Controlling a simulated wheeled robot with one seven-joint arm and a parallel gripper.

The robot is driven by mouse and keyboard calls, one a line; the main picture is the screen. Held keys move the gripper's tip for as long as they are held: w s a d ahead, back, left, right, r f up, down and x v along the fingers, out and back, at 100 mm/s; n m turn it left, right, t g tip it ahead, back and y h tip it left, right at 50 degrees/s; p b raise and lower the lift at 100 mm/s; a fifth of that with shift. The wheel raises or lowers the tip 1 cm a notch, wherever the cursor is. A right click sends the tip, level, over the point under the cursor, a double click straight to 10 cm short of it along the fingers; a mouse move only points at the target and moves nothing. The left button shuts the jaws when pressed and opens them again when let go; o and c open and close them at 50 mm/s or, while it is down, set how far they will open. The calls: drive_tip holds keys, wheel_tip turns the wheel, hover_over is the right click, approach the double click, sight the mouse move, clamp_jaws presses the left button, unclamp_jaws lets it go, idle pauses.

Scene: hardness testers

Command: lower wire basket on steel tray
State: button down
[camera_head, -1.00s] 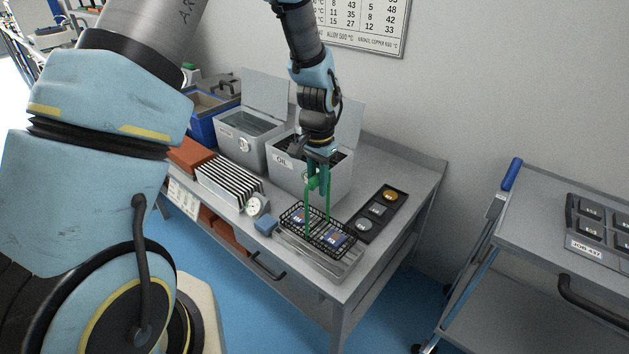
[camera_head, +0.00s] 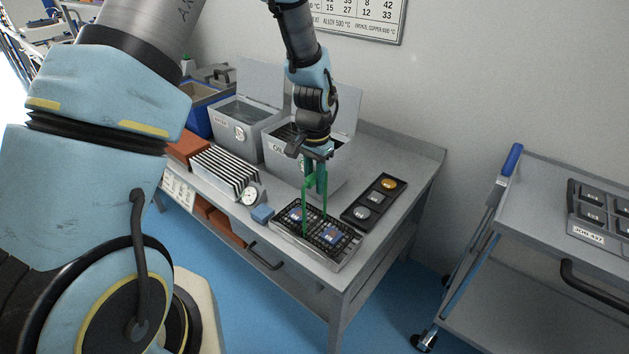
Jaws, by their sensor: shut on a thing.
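The black wire basket (camera_head: 327,228) with a tall green handle (camera_head: 304,205) is at the front of the grey bench. It holds blue-and-orange pieces that are too small to make out. The steel tray (camera_head: 312,255) lies under the basket, and its front rim shows. The basket looks level and at or just above the tray; I cannot tell whether it touches. My gripper (camera_head: 316,165) is above the basket, pointing down, shut on the top of the green handle. The fingertips are partly hidden by the handle.
Behind stand an open steel box marked OIL (camera_head: 288,165) and another open steel box (camera_head: 233,130). A black tray with round pieces (camera_head: 375,202) lies close on the right. A striped rack (camera_head: 225,170), a dial (camera_head: 249,196) and a blue block (camera_head: 262,214) are left. A cart (camera_head: 540,210) stands right.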

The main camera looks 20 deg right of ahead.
drive_tip(key=shift+f, duration=0.1)
drive_tip(key=c, duration=0.6)
unclamp_jaws()
drive_tip(key=shift+f, duration=0.1)
wheel_tip(320, 180, up, 11)
drive_tip(key=shift+f+b, duration=0.1)
drive_tip(key=shift+b, duration=1.05)
drive_tip(key=s+a+r+n, duration=0.1)
drive_tip(key=a+n, duration=0.4)
drive_tip(key=a, duration=1)
drive_tip(key=s+a+r+n+t, duration=0.1)
drive_tip(key=s+a+n, duration=0.2)
drive_tip(key=a, duration=1.2)
drive_tip(key=n, duration=0.3)
drive_tip(key=shift+r+t, duration=0.3)
drive_tip(key=shift+r, duration=0.05)
